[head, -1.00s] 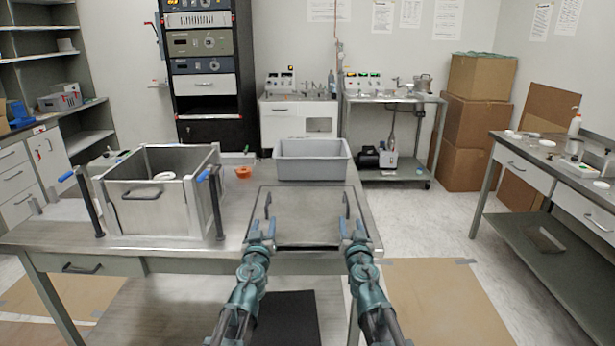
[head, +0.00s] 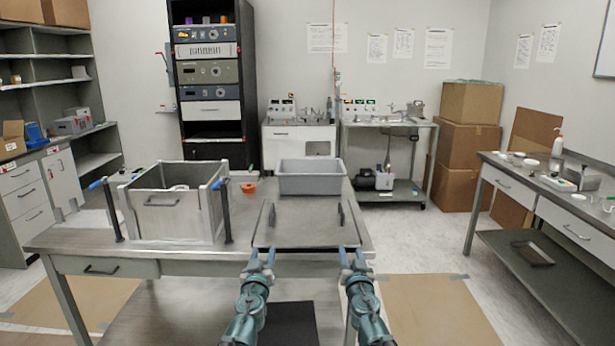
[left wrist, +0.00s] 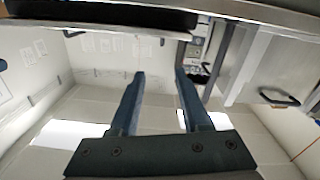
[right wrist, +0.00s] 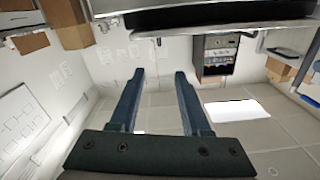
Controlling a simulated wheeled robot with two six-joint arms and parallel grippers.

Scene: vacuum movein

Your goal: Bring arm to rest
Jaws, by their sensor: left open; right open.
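My left gripper (head: 258,258) is open and empty in front of the table's front edge. Its two fingers show apart in the left wrist view (left wrist: 158,85). My right gripper (head: 355,258) is also open and empty, a little to the right at the same height. Its parted fingers show in the right wrist view (right wrist: 160,85). A flat metal lid (head: 305,230) with two upright handles lies on the table just beyond both grippers. Neither gripper touches a handle.
The metal table (head: 90,238) carries an open metal chamber (head: 165,222) with blue-tipped clamps at left, a grey bin (head: 312,180) behind the lid and an orange ring (head: 248,187). A side bench (head: 545,185) stands at right.

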